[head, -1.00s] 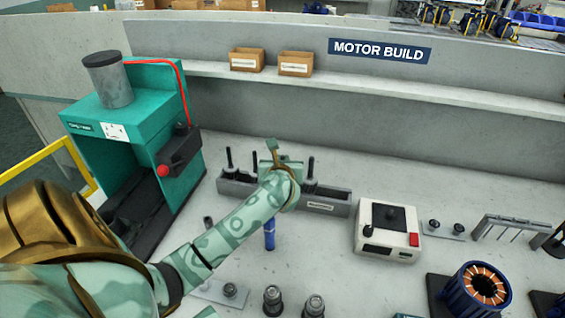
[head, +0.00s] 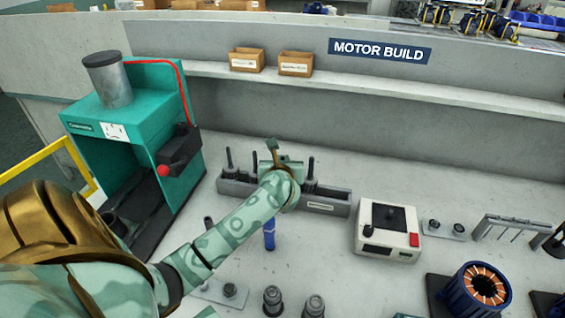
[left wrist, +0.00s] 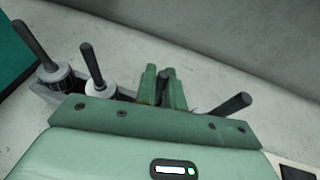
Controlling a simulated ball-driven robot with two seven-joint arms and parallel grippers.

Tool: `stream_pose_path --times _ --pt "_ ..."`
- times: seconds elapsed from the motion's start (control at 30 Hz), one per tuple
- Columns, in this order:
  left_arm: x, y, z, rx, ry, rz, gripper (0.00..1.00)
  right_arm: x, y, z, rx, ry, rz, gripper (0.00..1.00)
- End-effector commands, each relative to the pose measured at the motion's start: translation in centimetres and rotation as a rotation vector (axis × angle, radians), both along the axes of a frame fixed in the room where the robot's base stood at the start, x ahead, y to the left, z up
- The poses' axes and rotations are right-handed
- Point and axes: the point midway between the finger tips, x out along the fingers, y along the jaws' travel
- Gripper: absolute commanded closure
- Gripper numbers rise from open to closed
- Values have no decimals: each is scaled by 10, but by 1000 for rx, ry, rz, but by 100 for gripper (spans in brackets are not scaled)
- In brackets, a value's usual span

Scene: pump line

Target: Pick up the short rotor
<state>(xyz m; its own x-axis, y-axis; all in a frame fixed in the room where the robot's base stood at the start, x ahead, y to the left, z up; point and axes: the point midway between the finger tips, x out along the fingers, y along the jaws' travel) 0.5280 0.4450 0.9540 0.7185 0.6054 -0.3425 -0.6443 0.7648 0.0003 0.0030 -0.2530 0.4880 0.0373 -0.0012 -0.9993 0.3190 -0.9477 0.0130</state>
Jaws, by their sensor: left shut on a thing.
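My left gripper (head: 272,152) is over the middle of the grey rotor rack (head: 330,207). In the left wrist view its two green fingers (left wrist: 163,88) are shut on a dark shaft (left wrist: 162,79) standing between them. I take this to be the short rotor; its body is hidden behind the gripper. Other rotors with upright dark shafts stand in the rack: one at the left end (head: 229,158), one just left of the gripper (left wrist: 92,66), and one to its right (head: 311,170). I cannot tell whether the held rotor is clear of the rack. My right gripper is not in view.
A teal press (head: 130,125) stands at the left. A white box with a red button (head: 388,232) is right of the rack. A blue upright tool (head: 269,235) stands in front, close to my arm. A blue stator (head: 482,288) is at the lower right. A shelf (head: 380,88) runs behind.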

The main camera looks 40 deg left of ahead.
Motion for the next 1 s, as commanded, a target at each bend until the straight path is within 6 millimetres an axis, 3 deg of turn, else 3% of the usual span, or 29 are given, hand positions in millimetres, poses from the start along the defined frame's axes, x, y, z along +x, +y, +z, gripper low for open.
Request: stream_pose_path --times 0.67,1.0 --pt "0 0 3 -1 -1 0 100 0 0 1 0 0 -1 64" --pt "-2 -5 41 0 -5 -2 100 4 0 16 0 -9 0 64"
